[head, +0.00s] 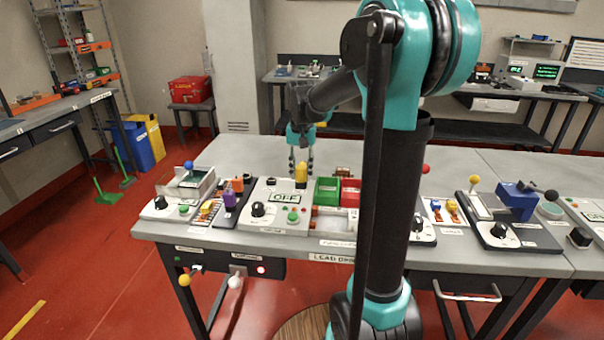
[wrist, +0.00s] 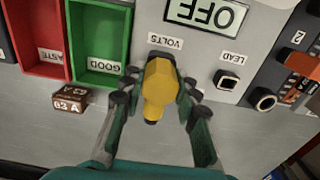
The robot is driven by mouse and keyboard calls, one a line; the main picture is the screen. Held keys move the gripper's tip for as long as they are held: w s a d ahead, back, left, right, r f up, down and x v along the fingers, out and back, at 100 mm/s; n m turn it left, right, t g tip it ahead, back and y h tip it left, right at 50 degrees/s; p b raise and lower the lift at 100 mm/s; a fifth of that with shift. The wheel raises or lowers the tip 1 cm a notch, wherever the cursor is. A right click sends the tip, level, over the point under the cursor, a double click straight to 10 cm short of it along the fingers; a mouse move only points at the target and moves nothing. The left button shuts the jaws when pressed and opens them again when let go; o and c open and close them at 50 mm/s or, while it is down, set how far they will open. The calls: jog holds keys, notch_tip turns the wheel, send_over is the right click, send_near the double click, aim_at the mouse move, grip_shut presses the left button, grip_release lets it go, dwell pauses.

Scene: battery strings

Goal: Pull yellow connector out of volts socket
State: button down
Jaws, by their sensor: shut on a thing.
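The yellow connector (wrist: 160,82) is in the middle of the wrist view, just below the VOLTS label (wrist: 165,43) on the grey panel. My gripper (wrist: 157,100) has one finger on each side of it and is shut on it. The volts socket is hidden behind the connector, so I cannot tell how deep it sits. In the head view the yellow connector (head: 301,172) stands upright at the back of the grey tester (head: 262,222), with my gripper (head: 301,160) at it.
The green GOOD bin (wrist: 101,40) and red WASTE bin (wrist: 40,38) are beside the connector. The LEAD socket (wrist: 228,79) and a black knob socket (wrist: 262,99) are on the other side. A brown block marked B3 A (wrist: 70,101) lies near the bins.

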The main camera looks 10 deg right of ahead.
jog(key=shift+r, duration=1.8)
dwell(0.4)
jog(key=shift+r, duration=2.5)
